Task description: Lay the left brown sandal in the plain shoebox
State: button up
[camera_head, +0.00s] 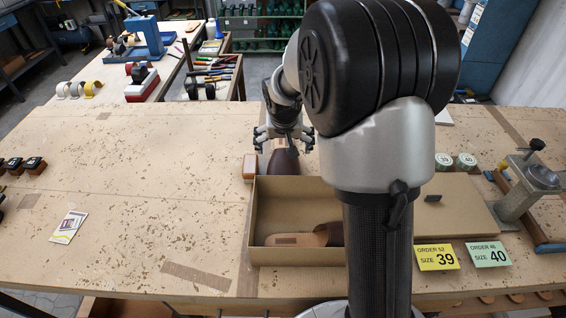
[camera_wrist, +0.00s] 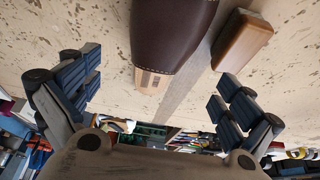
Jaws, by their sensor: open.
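A brown sandal (camera_head: 284,162) lies on the bench behind the open cardboard shoebox (camera_head: 252,215). In the wrist view the sandal (camera_wrist: 170,35) shows a dark brown upper and a pale insole end, lying between and beyond my fingers. My gripper (camera_head: 284,143) is open and empty, its fingers spread to either side of the sandal's far end; it also shows in the wrist view (camera_wrist: 158,88). Another brown sandal (camera_head: 300,238) lies inside the shoebox near its front wall, partly hidden by my arm. I cannot tell which sandal is the left one.
A brown wooden block (camera_head: 250,167) lies close left of the sandal; the wrist view shows it too (camera_wrist: 241,40). A flat cardboard surface (camera_head: 450,215) lies right of my arm, behind yellow (camera_head: 437,257) and green (camera_head: 489,254) order cards. The bench's left middle is largely clear.

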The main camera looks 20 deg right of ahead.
aim_at(284, 153)
jog(key=x, duration=0.2)
jog(key=b+x, duration=0.1)
jog(key=x, duration=0.2)
jog(key=b+x, duration=0.1)
jog(key=x, duration=0.1)
jog(key=shift+w+d+f, duration=0.1)
jog(key=shift+w+f, duration=0.05)
jog(key=shift+w, duration=0.25)
jog(key=shift+s, duration=0.1)
jog(key=c, duration=1.5)
